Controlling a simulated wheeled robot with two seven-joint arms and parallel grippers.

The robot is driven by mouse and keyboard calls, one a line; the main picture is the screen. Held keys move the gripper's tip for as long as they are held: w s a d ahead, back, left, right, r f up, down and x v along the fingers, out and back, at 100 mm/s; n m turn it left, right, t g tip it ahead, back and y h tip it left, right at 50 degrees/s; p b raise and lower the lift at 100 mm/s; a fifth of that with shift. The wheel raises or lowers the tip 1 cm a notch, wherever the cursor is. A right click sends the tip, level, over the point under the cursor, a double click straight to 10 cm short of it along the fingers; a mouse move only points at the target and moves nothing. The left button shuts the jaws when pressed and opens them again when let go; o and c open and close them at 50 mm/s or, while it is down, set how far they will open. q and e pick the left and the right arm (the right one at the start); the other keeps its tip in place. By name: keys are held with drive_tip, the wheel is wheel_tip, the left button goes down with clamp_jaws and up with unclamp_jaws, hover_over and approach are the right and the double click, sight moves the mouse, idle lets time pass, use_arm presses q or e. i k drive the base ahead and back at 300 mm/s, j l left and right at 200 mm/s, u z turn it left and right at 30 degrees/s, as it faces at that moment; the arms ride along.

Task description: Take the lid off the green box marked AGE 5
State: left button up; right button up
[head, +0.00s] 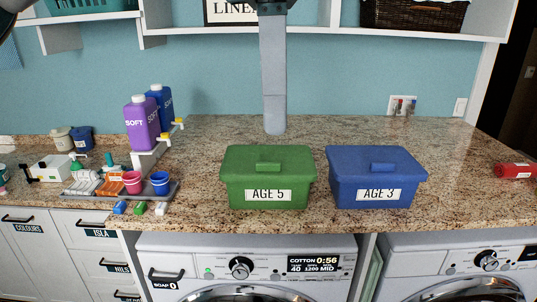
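The green box (268,191) marked AGE 5 stands upright on the granite counter, near its front edge. Its green lid (237,160) is on it, with a raised bar handle (268,167) across the middle. The handle is clear, with nothing touching it. A dark part at the top left corner of the head view may be my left gripper (8,18); it is cut off by the edge, so its fingers cannot be made out. It is far from the green box. My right gripper is not in view.
A blue lidded box (378,195) marked AGE 3 stands close at the right. Purple (141,125) and blue bottles and a tray of small cups (160,184) are at the left. A red item (515,170) lies far right. Washers are below, shelves above.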

sight(241, 163)
drive_tip(key=i, duration=1.15)
